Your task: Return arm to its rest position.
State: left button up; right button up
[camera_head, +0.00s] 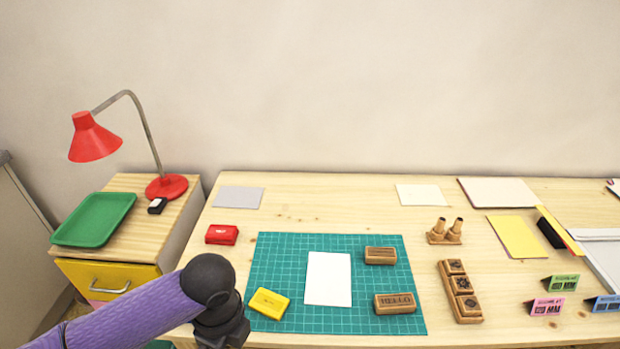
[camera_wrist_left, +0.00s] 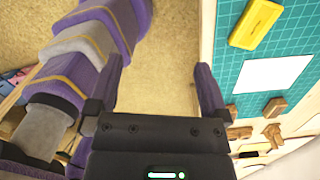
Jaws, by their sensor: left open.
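My left arm (camera_head: 130,312) comes in from the lower left in the head view, with a purple sleeve and a dark wrist at the table's front edge. My left gripper (camera_wrist_left: 158,75) shows in the wrist view, its two fingers spread apart with nothing between them. Bare tan floor shows behind the gap. In the head view the fingers cannot be made out below the dark wrist. My right gripper is in neither view.
A green cutting mat (camera_head: 385,335) holds a white card (camera_head: 328,279), a yellow inkpad (camera_head: 268,303) and two wooden stamps. A red inkpad (camera_head: 221,234) lies left of the mat. A red lamp (camera_head: 94,138) and green tray (camera_head: 94,219) stand on the side cabinet. More stamps stand right.

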pick_arm(q)
jog(key=a+n+y, duration=0.3)
jog(key=a, duration=1)
jog(key=s+a+f+n+t+y, duration=0.1)
jog(key=a+f+n, duration=0.35)
jog(key=a, duration=0.35)
jog(key=s+a+f+n+t, duration=0.1)
jog(key=a+f+n, duration=0.3)
jog(key=a+f, duration=0.3)
jog(key=s+a+n+y, duration=0.4)
jog(key=s+a, duration=1.6)
jog(key=s, duration=0.1)
jog(key=s+d+f+n+g+h, duration=0.1)
jog(key=s+d+f+h, duration=0.15)
jog(key=d+f, duration=0.55)
jog(key=s+d+f+n+h, duration=0.1)
jog(key=s+d+f, duration=0.3)
jog(key=d, duration=0.5)
jog(key=d+f+n+h, duration=0.1)
jog(key=d+f+h, duration=0.1)
jog(key=d, duration=1.1)
jog(key=s+d+f+n+h, duration=0.1)
jog(key=d+f+h, duration=0.2)
jog(key=d, duration=1)
notch_tip(320, 180, down, 2)
jog(key=shift+s+f+g, duration=0.2)
jog(key=shift+g, duration=0.1)
